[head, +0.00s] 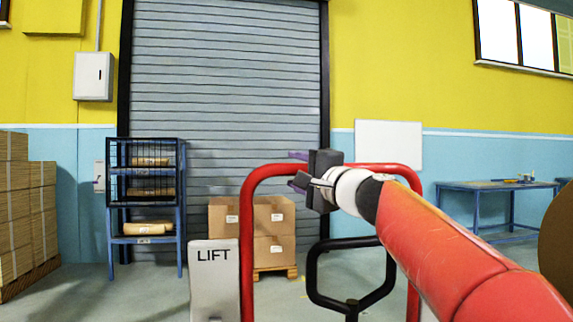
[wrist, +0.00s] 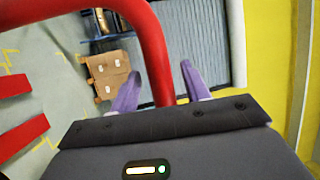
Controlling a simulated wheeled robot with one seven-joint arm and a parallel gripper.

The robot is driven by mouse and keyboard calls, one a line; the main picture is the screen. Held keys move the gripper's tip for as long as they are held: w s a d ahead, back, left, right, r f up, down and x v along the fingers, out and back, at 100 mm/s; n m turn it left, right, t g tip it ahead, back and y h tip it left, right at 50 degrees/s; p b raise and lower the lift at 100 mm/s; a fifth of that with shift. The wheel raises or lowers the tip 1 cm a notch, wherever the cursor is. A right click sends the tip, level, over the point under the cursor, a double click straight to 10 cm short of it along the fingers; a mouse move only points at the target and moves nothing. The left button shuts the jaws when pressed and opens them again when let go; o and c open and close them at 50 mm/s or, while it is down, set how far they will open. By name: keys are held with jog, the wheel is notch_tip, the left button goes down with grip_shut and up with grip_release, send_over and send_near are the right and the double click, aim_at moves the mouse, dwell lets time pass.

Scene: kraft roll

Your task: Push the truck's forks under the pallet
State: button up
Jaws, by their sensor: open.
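The truck shows in the head view as a red tubular frame (head: 247,220) with a black loop handle (head: 313,270) and a grey panel marked LIFT (head: 213,285). Two red bars that look like its forks (wrist: 22,136) lie at the left of the wrist view, apart from the boxes. The wooden pallet (head: 276,272) stands beyond the truck, bearing stacked cartons (head: 273,215); the frame and panel partly hide it. My gripper (head: 298,171) is open at the frame's top bar. In the wrist view the red bar (wrist: 154,60) passes between its purple fingers; contact is unclear.
A blue shelf rack (head: 146,200) stands left of the pallet before a grey roller door (head: 225,100). Stacked cartons (head: 20,220) stand at the far left, a blue workbench (head: 480,188) at the right. Open floor (head: 140,290) lies left of the truck.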

jog(key=shift+p+x, duration=0.45)
jog(key=shift+x, duration=1.3)
jog(key=shift+c, duration=0.2)
grip_shut()
